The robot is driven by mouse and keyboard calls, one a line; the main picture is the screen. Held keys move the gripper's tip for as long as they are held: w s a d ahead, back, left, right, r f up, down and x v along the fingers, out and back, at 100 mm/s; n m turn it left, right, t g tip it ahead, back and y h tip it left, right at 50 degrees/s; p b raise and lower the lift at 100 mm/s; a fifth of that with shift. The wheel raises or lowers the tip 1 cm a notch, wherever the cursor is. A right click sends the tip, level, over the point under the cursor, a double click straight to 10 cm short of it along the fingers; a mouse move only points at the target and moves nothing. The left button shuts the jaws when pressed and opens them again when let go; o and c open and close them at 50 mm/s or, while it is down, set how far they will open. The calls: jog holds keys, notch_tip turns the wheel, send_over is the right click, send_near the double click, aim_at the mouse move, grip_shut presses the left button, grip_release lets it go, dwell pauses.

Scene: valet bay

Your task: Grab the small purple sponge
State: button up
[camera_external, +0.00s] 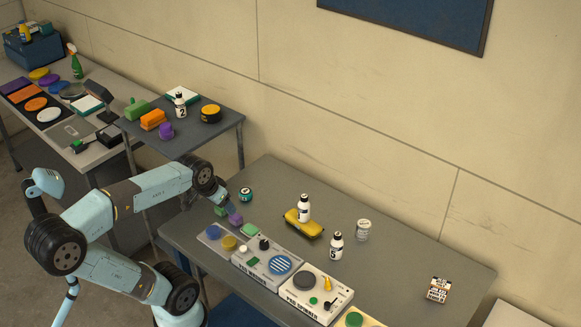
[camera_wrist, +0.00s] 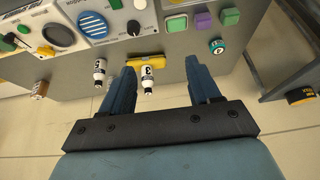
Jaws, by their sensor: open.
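A small purple sponge (camera_external: 235,219) lies near the left end of the near grey table, between two small green blocks (camera_external: 250,229). In the wrist view the purple sponge (camera_wrist: 202,20) is near the top, with a green block (camera_wrist: 230,17) on its right and another (camera_wrist: 175,23) on its left. My gripper (camera_external: 221,199) is above the left end of this table, close to the purple sponge. Its two fingers show in the wrist view (camera_wrist: 161,70), spread apart with nothing held. The sponge appears beyond the right fingertip, not between the fingers.
A teal-lidded jar (camera_external: 245,194) stands behind the sponge. Control panels (camera_external: 268,262) line the front edge. Another purple object (camera_external: 166,131) is on the middle table.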

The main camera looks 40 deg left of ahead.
jog(key=w+a+f+g, duration=0.2)
jog(key=w+a+f, duration=0.25)
jog(key=w, duration=0.35)
jog(key=g, duration=0.2)
send_near(235, 216)
jog(key=f, duration=0.4)
jog(key=shift+w+a, duration=0.15)
jog(key=shift+a, duration=0.1)
jog(key=shift+w+d+f, duration=0.1)
jog(key=shift+w+f, duration=0.1)
jog(key=shift+f, duration=1.35)
jog(key=shift+w+d+f, duration=0.1)
jog(key=shift+w+f, duration=0.1)
jog(key=shift+f, duration=1.4)
jog(key=c, duration=0.7)
